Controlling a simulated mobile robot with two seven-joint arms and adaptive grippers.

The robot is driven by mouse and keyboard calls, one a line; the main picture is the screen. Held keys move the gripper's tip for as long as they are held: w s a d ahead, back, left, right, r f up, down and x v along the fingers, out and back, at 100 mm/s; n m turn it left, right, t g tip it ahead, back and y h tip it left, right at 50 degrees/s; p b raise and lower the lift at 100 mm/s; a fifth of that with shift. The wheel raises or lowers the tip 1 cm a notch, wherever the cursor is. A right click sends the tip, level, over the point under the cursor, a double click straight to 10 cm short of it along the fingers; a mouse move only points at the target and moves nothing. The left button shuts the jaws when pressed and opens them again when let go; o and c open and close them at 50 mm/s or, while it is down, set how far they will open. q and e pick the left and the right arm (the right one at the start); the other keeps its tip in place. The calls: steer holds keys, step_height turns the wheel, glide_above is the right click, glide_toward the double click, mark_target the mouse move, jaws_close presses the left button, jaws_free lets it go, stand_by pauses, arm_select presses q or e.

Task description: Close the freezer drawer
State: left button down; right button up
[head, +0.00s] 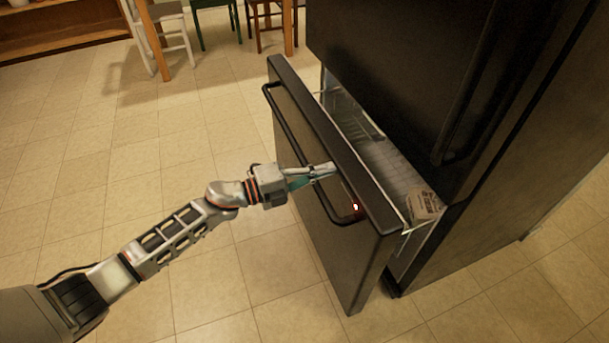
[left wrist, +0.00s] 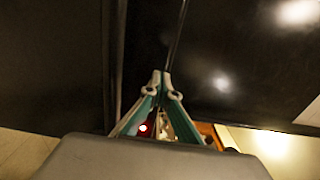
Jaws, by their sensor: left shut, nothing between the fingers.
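The black freezer drawer (head: 345,160) is pulled out from the bottom of the black refrigerator (head: 430,70). Its inner basket shows, with a box (head: 424,206) lying at the near end. A bar handle (head: 296,150) runs along the drawer front. My left gripper (head: 328,170) is shut and empty, its tips at the drawer front near the handle; I cannot tell whether they touch it. In the left wrist view, the shut fingers (left wrist: 161,80) point at a dark surface. My right gripper is not in view.
Tiled floor (head: 110,190) is clear to the left of the drawer and in front of it. A white chair (head: 165,35), a green chair (head: 215,15) and a wooden shelf (head: 60,30) stand at the back.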

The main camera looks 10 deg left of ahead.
arm_select(q)
steer(key=b+x, duration=0.2)
steer(key=x, duration=1.4)
steer(key=shift+b, duration=0.35)
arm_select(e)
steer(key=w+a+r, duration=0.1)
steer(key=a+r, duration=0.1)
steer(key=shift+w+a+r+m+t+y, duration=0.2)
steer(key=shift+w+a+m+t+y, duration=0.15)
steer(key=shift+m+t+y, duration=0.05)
arm_select(q)
steer(key=shift+w, duration=0.1)
steer(key=shift+r, duration=0.15)
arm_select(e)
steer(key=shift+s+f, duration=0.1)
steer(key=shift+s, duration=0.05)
